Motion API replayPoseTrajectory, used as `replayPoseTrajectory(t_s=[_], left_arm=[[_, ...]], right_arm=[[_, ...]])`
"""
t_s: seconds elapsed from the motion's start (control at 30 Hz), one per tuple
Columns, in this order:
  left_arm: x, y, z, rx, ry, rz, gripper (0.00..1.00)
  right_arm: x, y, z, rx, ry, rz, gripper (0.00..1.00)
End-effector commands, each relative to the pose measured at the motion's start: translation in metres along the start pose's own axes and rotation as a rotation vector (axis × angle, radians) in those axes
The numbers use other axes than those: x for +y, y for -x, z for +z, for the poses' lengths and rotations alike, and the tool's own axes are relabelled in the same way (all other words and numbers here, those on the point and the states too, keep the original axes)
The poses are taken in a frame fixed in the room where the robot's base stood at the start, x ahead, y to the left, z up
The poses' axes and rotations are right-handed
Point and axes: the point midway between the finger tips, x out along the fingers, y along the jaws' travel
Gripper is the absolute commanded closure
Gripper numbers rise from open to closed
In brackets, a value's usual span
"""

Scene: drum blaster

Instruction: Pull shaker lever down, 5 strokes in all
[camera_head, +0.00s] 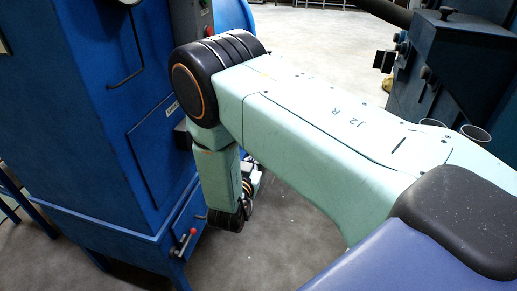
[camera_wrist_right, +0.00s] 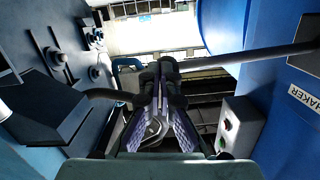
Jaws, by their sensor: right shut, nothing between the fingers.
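The shaker lever, a long dark bar (camera_wrist_right: 240,58), runs in the right wrist view from a black block on the blue machine at the right to the gripper's fingertips. A label ending in "AKER" (camera_wrist_right: 305,101) is on the blue panel below its base. My right gripper (camera_wrist_right: 166,68) is shut with nothing between its fingers. Its tips overlap the bar's left end in the picture; I cannot tell if they touch. My left gripper is not in view.
The blue cabinet (camera_head: 82,110) stands close at the left of my arm, with a small red-knobbed handle (camera_head: 186,240) low on it. A grey control box (camera_wrist_right: 239,126) is right of the gripper. Dark machinery (camera_head: 455,60) stands at the right. Grey floor (camera_head: 275,250) lies clear between.

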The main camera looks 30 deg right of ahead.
Motion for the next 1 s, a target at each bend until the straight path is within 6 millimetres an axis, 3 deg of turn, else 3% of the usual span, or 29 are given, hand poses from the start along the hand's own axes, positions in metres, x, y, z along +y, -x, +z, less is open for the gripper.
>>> replayPoseTrajectory(t_s=[0.1, 0.3, 1.0], left_arm=[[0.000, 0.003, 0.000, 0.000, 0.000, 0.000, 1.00], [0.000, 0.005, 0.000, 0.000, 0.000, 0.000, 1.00], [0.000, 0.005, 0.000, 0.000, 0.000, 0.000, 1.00]], right_arm=[[-0.001, 0.020, -0.002, 0.003, 0.000, -0.003, 1.00], [-0.001, 0.036, -0.002, 0.004, -0.002, -0.001, 1.00], [0.000, 0.038, -0.002, 0.005, -0.004, 0.001, 1.00]])
